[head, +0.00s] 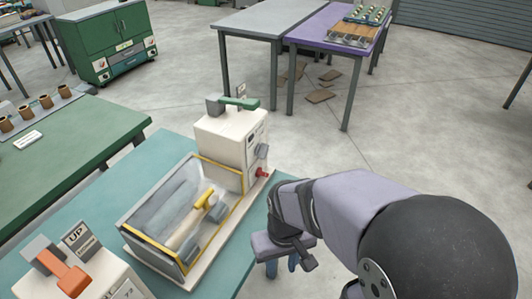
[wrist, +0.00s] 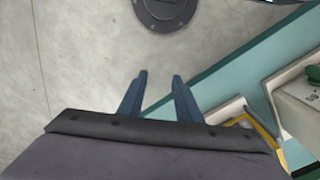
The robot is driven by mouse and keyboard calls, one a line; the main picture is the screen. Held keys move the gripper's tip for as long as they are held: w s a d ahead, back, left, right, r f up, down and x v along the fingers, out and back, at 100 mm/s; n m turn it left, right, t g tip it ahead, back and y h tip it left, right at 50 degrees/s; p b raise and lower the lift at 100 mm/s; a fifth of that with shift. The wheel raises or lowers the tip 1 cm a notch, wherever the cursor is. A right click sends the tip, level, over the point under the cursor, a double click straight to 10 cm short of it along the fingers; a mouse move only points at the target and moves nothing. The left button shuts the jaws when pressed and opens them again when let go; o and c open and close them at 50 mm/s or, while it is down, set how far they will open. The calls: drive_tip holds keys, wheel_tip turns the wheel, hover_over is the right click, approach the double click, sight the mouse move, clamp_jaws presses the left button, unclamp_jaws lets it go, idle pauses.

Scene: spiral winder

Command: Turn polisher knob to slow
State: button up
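A white machine (head: 232,140) with a green lever on top and a clear, yellow-framed case stands on the teal table. On its right face are a dark grey knob (head: 262,150) and a red knob (head: 262,173); their settings and labels are too small to read. I cannot tell for sure which knob is the polisher's. My gripper (head: 281,267) points down to the right of the machine, past the table edge and apart from it. In the wrist view my gripper (wrist: 159,80) is open, with nothing between its blue fingers. Only part of the machine shows there, at the right.
A green table (head: 85,130) is at the left, with a purple table (head: 345,30) at the back. Bare floor (head: 330,140) lies behind my arm.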

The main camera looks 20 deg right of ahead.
drive_tip(key=w+a+m+g+y, duration=0.25)
drive_tip(key=w+m+y, duration=0.2)
drive_tip(key=m, duration=0.55)
drive_tip(key=m+t+y+p, duration=0.1)
drive_tip(key=m+t+y, duration=0.7)
drive_tip(key=m+t, duration=1.2)
approach(262, 151)
drive_tip(key=w+a+r+m+g, duration=0.2)
drive_tip(key=w+a+m+g, duration=0.1)
drive_tip(key=w, duration=0.3)
drive_tip(key=shift+w+a+r+m+g, duration=0.2)
drive_tip(key=shift+w+r+m+g, duration=0.05)
drive_tip(key=shift+m+g, duration=0.65)
clamp_jaws()
